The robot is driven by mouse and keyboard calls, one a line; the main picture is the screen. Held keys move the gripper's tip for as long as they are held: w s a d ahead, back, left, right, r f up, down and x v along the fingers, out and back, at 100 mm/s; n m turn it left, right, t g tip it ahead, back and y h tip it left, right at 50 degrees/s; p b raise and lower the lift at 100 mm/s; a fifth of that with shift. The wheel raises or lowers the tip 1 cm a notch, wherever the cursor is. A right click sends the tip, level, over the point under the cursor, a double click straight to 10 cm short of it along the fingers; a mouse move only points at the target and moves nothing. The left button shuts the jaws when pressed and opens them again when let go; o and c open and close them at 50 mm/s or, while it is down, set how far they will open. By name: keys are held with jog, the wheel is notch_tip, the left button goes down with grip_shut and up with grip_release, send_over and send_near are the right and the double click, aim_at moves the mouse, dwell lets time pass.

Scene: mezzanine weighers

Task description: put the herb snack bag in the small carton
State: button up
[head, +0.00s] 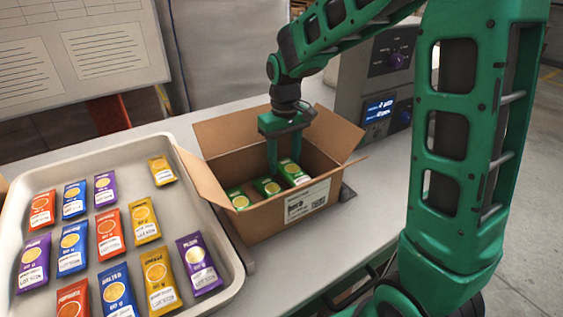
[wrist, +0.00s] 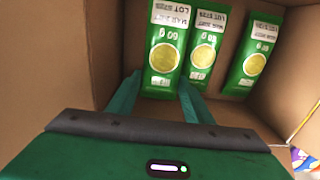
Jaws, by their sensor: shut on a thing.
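The small carton (head: 259,218) is an open brown box with its flaps spread, standing on the bench. Three green herb snack bags are inside it. The rightmost green bag (head: 292,172) is between the fingers of my gripper (head: 284,158), which reaches down into the carton. In the wrist view my gripper (wrist: 160,97) is shut on this bag (wrist: 168,45), the leftmost there. The middle bag (wrist: 206,48) lies close beside it, and another bag (wrist: 256,60) lies farther right. The lower end of the held bag is partly hidden in the head view.
A pale tray (head: 236,272) of orange, blue, purple and yellow bags sits left of the carton. A weigher (head: 373,75) with a blue display stands behind right. A board (head: 75,55) with printed sheets is at back left. Bare bench (head: 375,215) shows right of the carton.

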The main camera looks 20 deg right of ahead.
jog(key=shift+f, duration=0.3)
jog(key=shift+f, duration=0.45)
jog(key=shift+f, duration=0.15)
jog(key=o, duration=1)
jog(key=shift+o, duration=0.2)
notch_tip(320, 180, up, 13)
